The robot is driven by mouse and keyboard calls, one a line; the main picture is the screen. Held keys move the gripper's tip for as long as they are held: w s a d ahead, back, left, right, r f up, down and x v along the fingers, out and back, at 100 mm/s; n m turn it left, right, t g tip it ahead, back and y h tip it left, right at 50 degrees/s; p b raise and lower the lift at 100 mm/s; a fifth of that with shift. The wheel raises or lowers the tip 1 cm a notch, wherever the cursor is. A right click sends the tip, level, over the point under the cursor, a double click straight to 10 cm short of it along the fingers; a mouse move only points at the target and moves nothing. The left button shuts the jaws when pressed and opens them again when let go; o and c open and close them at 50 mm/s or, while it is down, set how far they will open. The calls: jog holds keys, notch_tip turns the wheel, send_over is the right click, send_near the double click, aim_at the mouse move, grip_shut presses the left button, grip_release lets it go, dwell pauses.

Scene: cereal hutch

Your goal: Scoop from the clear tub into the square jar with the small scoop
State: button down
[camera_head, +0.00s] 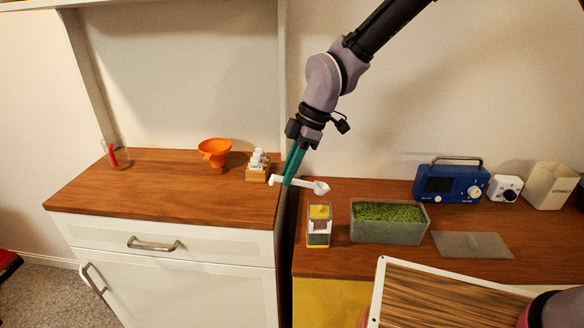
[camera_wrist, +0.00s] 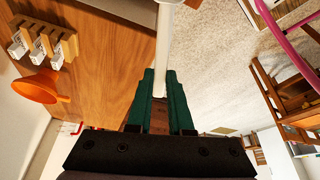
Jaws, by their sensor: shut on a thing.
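My gripper (camera_head: 290,178) is shut on the handle of the white small scoop (camera_head: 319,187). The scoop is held roughly level in the air, its bowl pointing right, near the gap between the two counters. The clear tub (camera_head: 388,236), filled with green bits, stands open on the right counter, right of and below the scoop. The scoop's bowl looks empty.
A flat grey translucent lid (camera_head: 470,244) lies right of the tub. A blue radio (camera_head: 450,185), white clock (camera_head: 505,188) and cream canister (camera_head: 550,187) stand behind. An orange funnel (camera_head: 214,149) and a wooden block with white tags (camera_head: 257,172) sit on the left counter (camera_head: 150,190).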

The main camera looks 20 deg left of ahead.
jog(key=shift+s+a+f+t+h, duration=0.25)
jog(key=shift+t+h, duration=0.15)
jog(key=shift+h, duration=0.15)
jog(key=shift+s+a+f+t+h, duration=0.1)
jog(key=shift+a+f+t+h, duration=0.1)
jog(key=shift+t+h, duration=0.3)
jog(key=shift+a+f+t+h, duration=0.15)
jog(key=shift+f+t+h, duration=0.2)
jog(key=shift+h, duration=0.4)
